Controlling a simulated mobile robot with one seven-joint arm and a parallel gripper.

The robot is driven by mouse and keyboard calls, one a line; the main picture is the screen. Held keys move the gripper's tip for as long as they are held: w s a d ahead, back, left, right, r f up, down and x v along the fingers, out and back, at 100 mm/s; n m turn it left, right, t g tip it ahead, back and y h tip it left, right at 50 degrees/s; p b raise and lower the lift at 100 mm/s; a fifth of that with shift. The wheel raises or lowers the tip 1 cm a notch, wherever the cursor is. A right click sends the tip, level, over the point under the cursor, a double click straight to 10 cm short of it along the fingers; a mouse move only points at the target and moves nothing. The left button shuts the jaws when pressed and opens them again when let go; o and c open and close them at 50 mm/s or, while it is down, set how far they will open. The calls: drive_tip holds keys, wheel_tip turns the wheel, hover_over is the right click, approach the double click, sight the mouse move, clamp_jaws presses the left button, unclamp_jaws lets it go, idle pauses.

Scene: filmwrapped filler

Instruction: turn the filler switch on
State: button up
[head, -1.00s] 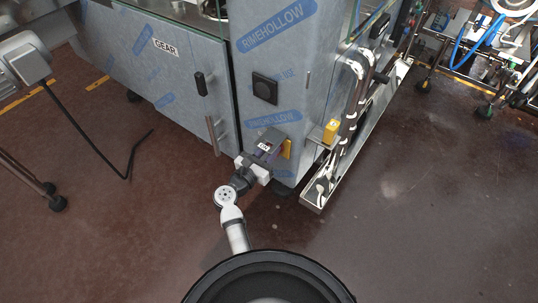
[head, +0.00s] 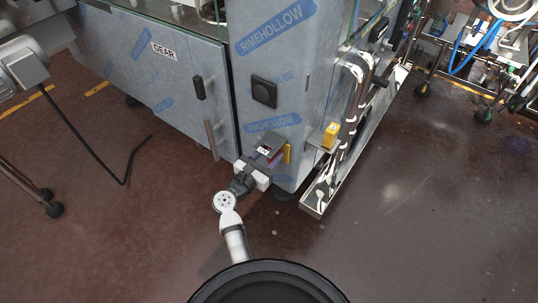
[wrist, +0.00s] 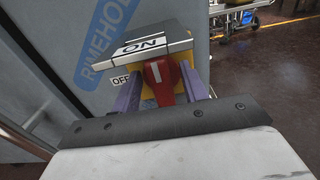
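The filler switch is a red knob (wrist: 158,78) with a white mark, on a yellow plate (wrist: 188,58) fixed to the machine's corner panel. In the wrist view an OFF label (wrist: 120,81) is left of the knob, and a grey hood with an ON label (wrist: 141,47), upside down there, juts out above it. In the head view the yellow plate (head: 287,154) shows beside my gripper (head: 268,163). My gripper's purple fingers (wrist: 163,74) stand apart on either side of the red knob. I cannot tell whether either finger touches it.
The blue-grey cabinet (head: 180,80) has a door handle (head: 211,140) left of my gripper. A steel rail with pipes (head: 345,140) and a yellow box (head: 330,134) stand right. Open brown floor (head: 410,220) lies in front.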

drive_tip(key=b+v, duration=0.2)
drive_tip(key=v, duration=1.1)
drive_tip(key=shift+s+a+b, duration=0.25)
drive_tip(key=shift+s+b, duration=0.05)
drive_tip(key=shift+s, duration=0.05)
